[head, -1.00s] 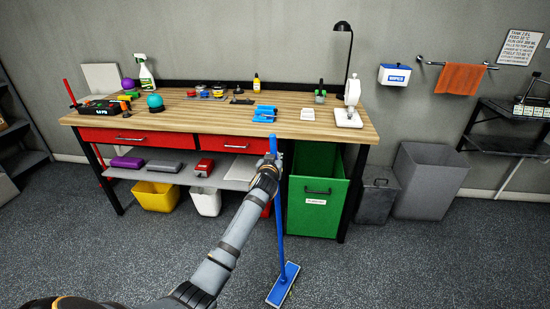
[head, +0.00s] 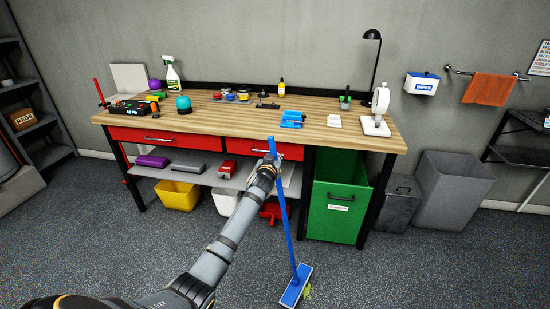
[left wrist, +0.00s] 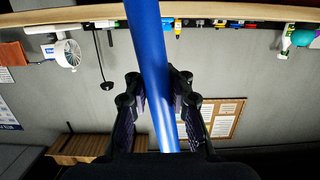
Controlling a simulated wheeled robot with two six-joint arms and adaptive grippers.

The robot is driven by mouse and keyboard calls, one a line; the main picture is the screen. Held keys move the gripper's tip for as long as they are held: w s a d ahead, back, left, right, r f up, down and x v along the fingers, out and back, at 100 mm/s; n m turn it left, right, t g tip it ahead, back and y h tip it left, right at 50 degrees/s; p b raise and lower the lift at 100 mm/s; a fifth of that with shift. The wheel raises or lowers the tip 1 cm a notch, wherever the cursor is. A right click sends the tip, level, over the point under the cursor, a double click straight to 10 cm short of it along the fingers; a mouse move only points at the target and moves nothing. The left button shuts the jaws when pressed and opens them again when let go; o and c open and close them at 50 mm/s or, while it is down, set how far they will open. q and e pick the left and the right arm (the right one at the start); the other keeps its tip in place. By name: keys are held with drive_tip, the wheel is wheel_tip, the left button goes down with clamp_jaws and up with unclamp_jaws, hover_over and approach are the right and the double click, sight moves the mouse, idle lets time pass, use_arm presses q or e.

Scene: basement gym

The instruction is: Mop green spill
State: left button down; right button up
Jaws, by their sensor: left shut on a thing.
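My left gripper (head: 268,164) is shut on the blue handle of the mop (head: 284,212), in front of the workbench. In the left wrist view the blue handle (left wrist: 152,60) runs between both fingers of the gripper (left wrist: 158,95). The mop leans slightly, its top at the height of the bench drawers. Its flat blue head (head: 296,287) with a pale rim is low over or on the dark floor; I cannot tell if it touches. A small yellow-green spill (head: 308,292) shows at the right edge of the head, partly hidden by it. My right gripper is not in view.
A wooden-topped workbench (head: 330,143) with red drawers stands ahead. Below it are a yellow bin (head: 177,196) and a green bin (head: 335,215); grey bins (head: 450,190) stand at the right. The speckled floor (head: 430,265) at front right is clear.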

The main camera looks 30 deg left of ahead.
use_arm(q)
wheel_tip(320, 180, up, 11)
drive_tip(key=p, duration=0.7)
drive_tip(key=shift+d+f, duration=0.2)
drive_tip(key=shift+d, duration=0.1)
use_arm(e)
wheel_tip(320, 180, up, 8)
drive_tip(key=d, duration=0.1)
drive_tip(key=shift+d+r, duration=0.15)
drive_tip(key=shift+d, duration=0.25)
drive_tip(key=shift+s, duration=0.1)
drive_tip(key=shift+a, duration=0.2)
